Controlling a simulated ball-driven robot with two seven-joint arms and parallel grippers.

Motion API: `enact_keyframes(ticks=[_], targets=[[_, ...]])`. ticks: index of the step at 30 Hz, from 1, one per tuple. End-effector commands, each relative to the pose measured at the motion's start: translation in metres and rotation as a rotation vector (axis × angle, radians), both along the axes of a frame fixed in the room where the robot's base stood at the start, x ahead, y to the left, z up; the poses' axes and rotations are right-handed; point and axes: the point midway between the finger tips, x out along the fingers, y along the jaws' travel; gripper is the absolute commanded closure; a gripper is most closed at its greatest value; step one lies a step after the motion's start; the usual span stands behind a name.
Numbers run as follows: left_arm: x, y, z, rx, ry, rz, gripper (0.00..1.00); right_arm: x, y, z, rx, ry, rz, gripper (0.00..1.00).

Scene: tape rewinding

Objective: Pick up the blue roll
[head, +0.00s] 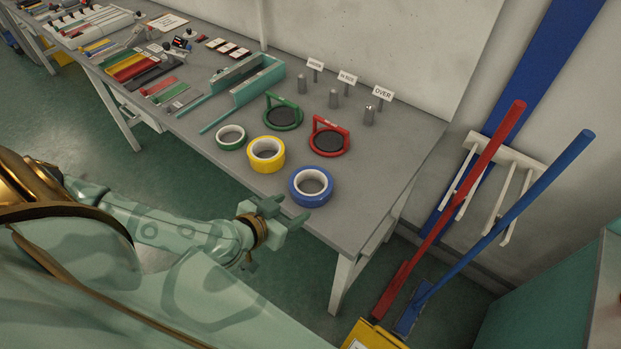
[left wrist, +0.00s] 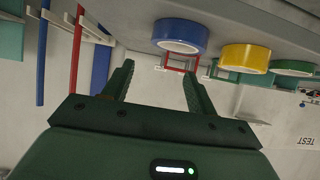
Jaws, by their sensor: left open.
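The blue roll (head: 311,187) lies flat on the grey table near its front right edge, with a white core. It also shows in the left wrist view (left wrist: 180,35), beyond the fingertips. My left gripper (head: 278,205) is just off the table's front edge, to the left of the blue roll and apart from it. In the left wrist view the left gripper (left wrist: 158,75) is open, with nothing between its fingers. My right gripper is not in view.
A yellow roll (head: 266,154) and a green roll (head: 231,137) lie left of the blue roll. A red stand (head: 330,138) and a green stand (head: 283,112) stand behind. Small metal weights with labels (head: 369,115) are farther back. The table (head: 380,185) is bare right of the blue roll.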

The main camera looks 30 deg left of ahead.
Motion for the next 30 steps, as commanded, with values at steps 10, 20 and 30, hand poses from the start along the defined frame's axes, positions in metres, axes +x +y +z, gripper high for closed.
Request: enact_keyframes(ticks=[10, 20, 30], targets=[[0.07, -0.007, -0.04, -0.004, -0.005, 0.0, 0.43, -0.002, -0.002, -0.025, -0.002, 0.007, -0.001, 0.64], [0.103, -0.009, -0.058, -0.005, -0.005, -0.001, 0.43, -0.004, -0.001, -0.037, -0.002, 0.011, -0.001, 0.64], [0.13, -0.012, -0.07, -0.004, -0.005, -0.003, 0.43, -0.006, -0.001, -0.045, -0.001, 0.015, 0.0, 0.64]])
